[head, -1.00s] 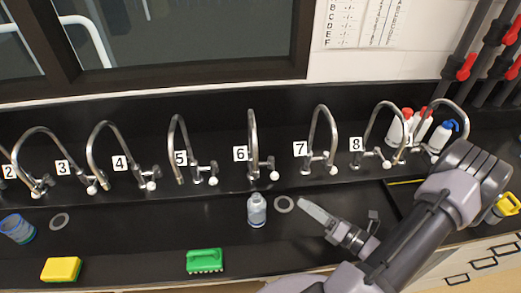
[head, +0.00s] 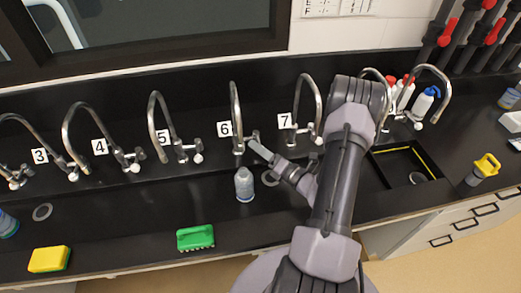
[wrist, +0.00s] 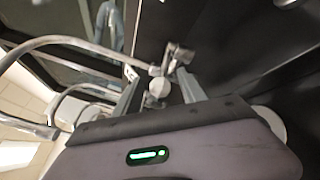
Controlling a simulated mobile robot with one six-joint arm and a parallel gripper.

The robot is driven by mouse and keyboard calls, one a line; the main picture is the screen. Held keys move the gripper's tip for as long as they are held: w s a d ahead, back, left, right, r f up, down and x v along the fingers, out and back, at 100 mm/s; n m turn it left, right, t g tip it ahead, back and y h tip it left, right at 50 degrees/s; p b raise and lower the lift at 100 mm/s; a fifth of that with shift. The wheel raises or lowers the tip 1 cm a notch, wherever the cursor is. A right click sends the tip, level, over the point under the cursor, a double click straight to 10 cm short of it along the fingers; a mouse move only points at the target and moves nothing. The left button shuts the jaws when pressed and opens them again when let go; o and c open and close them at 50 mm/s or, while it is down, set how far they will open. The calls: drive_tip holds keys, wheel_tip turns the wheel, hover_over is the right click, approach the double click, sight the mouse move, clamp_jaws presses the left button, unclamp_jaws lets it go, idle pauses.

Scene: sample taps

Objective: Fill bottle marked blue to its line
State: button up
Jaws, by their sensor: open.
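A pale translucent bottle (head: 244,185) stands upright on the black counter below the spout of tap 6 (head: 236,105). Its mark, its line and any water level are too small to read, and no stream shows. My gripper (head: 260,149) is open at tap 6's handle, above and right of the bottle. In the wrist view a round white knob (wrist: 158,88) shows between the two spread fingers (wrist: 160,80). Whether either finger touches it I cannot tell.
Taps 5 (head: 160,125) and 7 (head: 305,108) flank tap 6. A green brush (head: 195,238) and yellow sponge (head: 49,260) lie in front. Several wash bottles (head: 424,103) stand at the back right, near a dark sink (head: 405,165). A blue-tinted beaker (head: 8,223) is at far left.

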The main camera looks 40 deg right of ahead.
clamp_jaws()
idle(1.4)
